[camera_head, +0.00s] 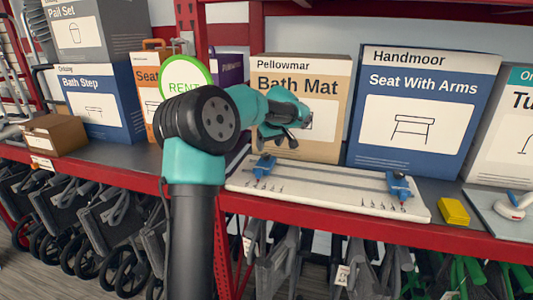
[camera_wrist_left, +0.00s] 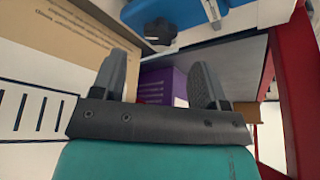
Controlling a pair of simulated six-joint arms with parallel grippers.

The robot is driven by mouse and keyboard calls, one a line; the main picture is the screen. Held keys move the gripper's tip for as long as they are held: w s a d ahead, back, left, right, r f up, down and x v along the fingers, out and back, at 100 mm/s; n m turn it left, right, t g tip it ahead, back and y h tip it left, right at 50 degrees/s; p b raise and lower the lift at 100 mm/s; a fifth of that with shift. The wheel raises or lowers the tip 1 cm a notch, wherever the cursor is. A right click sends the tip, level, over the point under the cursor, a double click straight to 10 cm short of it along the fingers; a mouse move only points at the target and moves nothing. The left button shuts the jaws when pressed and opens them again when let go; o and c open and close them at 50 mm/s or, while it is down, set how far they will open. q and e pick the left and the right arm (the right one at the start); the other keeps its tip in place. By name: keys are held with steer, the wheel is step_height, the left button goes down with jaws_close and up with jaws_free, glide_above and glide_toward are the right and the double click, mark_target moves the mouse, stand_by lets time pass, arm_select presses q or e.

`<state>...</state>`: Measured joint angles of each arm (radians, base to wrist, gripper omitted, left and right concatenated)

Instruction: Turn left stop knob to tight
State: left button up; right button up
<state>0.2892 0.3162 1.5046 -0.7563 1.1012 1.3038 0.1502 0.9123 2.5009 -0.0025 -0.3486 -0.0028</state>
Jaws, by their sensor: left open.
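A white board (camera_head: 320,190) lies on the shelf with two blue stops on it. The left stop (camera_head: 263,168) is near the board's left end and the right stop (camera_head: 399,187) near its right end. In the left wrist view a blue stop (camera_wrist_left: 185,12) shows at the top with a dark knob (camera_wrist_left: 160,31) on it. My left gripper (camera_head: 281,138) is above and behind the left stop, in front of the Bath Mat box. In its wrist view the gripper (camera_wrist_left: 159,62) is open, with nothing between the fingers and the knob beyond the fingertips. My right gripper is not in view.
The Bath Mat box (camera_head: 320,128) stands close behind my left gripper. The blue Seat With Arms box (camera_head: 415,125) stands to its right. A purple box (camera_wrist_left: 157,84) shows between the fingers. A yellow block (camera_head: 453,211) lies right of the board. The red shelf edge (camera_head: 350,229) runs along the front.

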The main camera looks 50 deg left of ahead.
mark_target(266, 154)
arm_select(q)
steer(key=x, duration=0.5)
steer(key=shift+a, duration=0.1)
steer(key=shift+c, duration=0.5)
steer(key=c, duration=0.8)
